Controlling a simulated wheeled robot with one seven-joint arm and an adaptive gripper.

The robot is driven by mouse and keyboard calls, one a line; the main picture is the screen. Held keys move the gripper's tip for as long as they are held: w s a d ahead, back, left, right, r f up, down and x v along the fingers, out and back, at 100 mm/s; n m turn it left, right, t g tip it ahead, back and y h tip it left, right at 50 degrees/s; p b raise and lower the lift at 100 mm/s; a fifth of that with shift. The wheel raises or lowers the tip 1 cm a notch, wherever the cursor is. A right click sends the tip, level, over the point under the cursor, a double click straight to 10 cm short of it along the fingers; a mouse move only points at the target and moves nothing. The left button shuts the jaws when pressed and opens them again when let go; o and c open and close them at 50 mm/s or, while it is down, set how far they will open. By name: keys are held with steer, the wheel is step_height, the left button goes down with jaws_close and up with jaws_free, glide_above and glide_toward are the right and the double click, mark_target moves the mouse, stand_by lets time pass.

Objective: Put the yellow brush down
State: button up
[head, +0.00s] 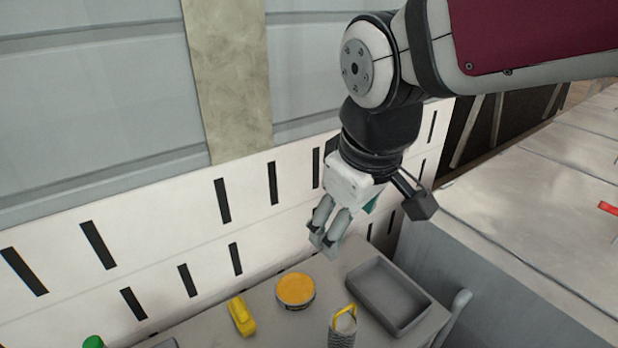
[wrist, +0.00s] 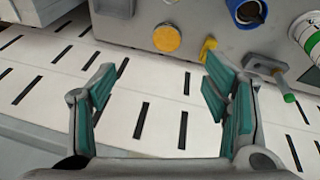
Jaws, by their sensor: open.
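The yellow brush (head: 241,316) appears to be the small yellow item lying on the grey table, left of a round yellow-topped tub; its fine shape is too small to tell. It also shows in the wrist view (wrist: 208,48), beyond the right finger and apart from it. My gripper (head: 323,238) is open and empty, in the air at the table's wall side, above and to the right of the brush in the head view. In the wrist view my gripper (wrist: 160,85) has its teal pads spread wide with nothing between them.
The yellow-topped tub (head: 295,289), a grater with a yellow handle (head: 343,328) and a grey tray (head: 432,311) are on the table. A blue can (wrist: 238,8) and a green-ended tool (wrist: 289,98) show in the wrist view. A slotted white wall (head: 200,235) stands behind.

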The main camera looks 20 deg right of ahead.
steer(key=s+d+r+m+t, duration=0.1)
steer(key=s+d+m, duration=0.1)
steer(key=s+m, duration=0.3)
steer(key=s, duration=0.2)
steer(key=shift+s+d+y, duration=0.15)
steer(key=shift+s+y, duration=0.15)
steer(key=shift+o, duration=0.5)
steer(key=shift+r, duration=0.15)
